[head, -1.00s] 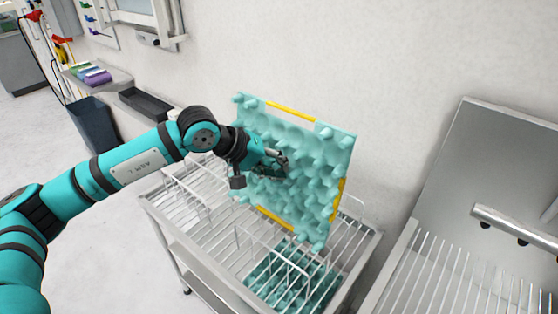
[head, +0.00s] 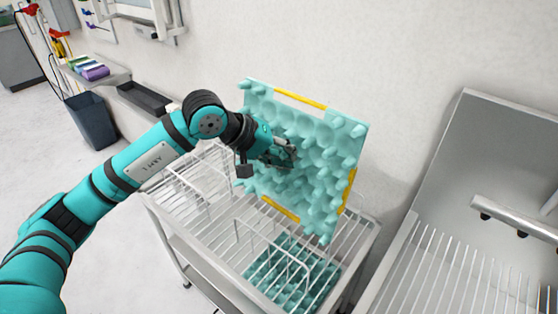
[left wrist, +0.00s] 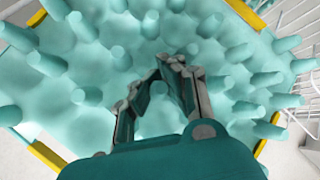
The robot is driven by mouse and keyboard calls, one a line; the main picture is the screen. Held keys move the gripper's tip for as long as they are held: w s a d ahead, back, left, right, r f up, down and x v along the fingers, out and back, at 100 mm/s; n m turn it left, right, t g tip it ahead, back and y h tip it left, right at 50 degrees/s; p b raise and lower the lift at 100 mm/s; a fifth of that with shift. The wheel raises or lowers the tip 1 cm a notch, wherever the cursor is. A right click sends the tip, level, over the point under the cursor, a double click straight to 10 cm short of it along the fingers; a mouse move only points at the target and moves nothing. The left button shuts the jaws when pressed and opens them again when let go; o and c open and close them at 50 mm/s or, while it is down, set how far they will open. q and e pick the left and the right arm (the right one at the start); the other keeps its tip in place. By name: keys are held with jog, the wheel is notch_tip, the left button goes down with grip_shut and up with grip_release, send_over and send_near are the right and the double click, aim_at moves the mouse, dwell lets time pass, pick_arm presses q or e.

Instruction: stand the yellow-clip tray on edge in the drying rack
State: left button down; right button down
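The yellow-clip tray (head: 325,160) is a teal, knobbly square panel with yellow clips on its edges. It stands nearly upright in the air, tilted a little, over the drying rack (head: 203,188). My left gripper (head: 287,154) reaches in from the left and is shut on the tray near its middle. In the left wrist view the gripper's fingers (left wrist: 163,68) come together among the tray's pegs, and the tray (left wrist: 85,60) fills most of the picture. I cannot tell whether the tray's lower corner touches the rack wires. My right gripper is not in view.
Another teal tray (head: 262,272) lies flat low in the rack's front right, under the wire dividers. A steel drainer unit (head: 500,130) stands at the right. The wall is close behind. A dark bin (head: 92,120) stands at the far left.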

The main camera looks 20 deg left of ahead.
aim_at(281, 209)
pick_arm(q)
jog(key=shift+s+d+r, duration=0.15)
jog(key=shift+r, duration=0.25)
jog(key=shift+a, duration=0.2)
jog(key=shift+f+b, duration=0.85)
jog(key=shift+f, duration=2)
notch_tip(281, 209, down, 13)
jog(key=b, duration=1.4)
jog(key=shift+r, duration=0.2)
jog(key=c, duration=1.4)
grip_release()
jog(key=shift+o, duration=0.2)
